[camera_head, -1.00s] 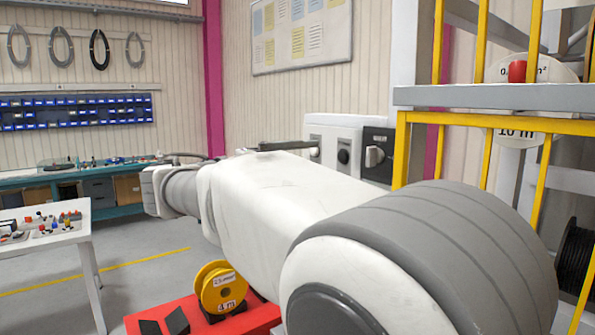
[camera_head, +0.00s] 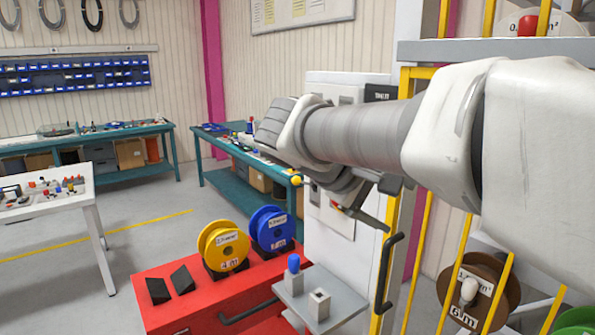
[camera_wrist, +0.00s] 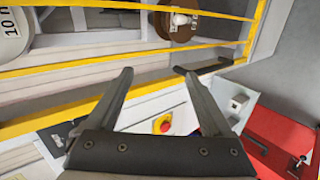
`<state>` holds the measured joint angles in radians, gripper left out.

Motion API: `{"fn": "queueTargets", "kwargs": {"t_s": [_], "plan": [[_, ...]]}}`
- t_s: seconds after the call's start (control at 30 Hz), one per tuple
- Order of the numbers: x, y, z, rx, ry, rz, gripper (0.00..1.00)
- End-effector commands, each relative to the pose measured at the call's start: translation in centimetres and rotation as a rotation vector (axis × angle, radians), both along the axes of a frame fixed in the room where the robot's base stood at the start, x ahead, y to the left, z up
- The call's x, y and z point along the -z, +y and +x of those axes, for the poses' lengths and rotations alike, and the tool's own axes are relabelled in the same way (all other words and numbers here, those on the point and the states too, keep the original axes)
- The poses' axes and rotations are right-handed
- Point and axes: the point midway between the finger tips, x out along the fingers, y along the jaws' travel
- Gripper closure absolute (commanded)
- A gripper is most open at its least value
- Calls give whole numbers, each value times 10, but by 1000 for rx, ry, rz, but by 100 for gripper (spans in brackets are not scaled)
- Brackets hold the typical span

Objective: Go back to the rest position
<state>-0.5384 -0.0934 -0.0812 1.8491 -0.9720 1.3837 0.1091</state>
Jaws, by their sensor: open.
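My gripper (camera_wrist: 153,72) is open in the wrist view, with its two dark fingers apart and nothing between them. My arm reaches across the upper right of the head view, its wrist end in front of the tall white cabinet (camera_head: 332,90). In the head view the gripper is small and partly hidden by the arm. A yellow reel (camera_head: 222,247) and a blue reel (camera_head: 272,230) stand upright on the red cart (camera_head: 165,310). Neither is in my gripper.
A rack with yellow rails (camera_wrist: 80,68) lies beyond the fingers and holds a brown reel (camera_wrist: 178,24). A red button (camera_wrist: 165,126) shows between the fingers. A white table (camera_head: 45,200) stands left; open floor lies between.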

Motion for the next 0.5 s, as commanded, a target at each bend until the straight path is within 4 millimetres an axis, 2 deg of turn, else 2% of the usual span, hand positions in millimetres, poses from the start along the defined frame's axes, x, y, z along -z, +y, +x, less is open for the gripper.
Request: {"fn": "queueTargets", "kwargs": {"t_s": [0.03, 0.2, 0.4, 0.5], "plan": [[13, -14, -19, 22, 16, 81, 16], [60, -29, -78, 78, 39, 370, 16], [105, -19, -138, 162, -24, 697, 16], [120, -9, -157, 201, -78, 829, 16]]}}
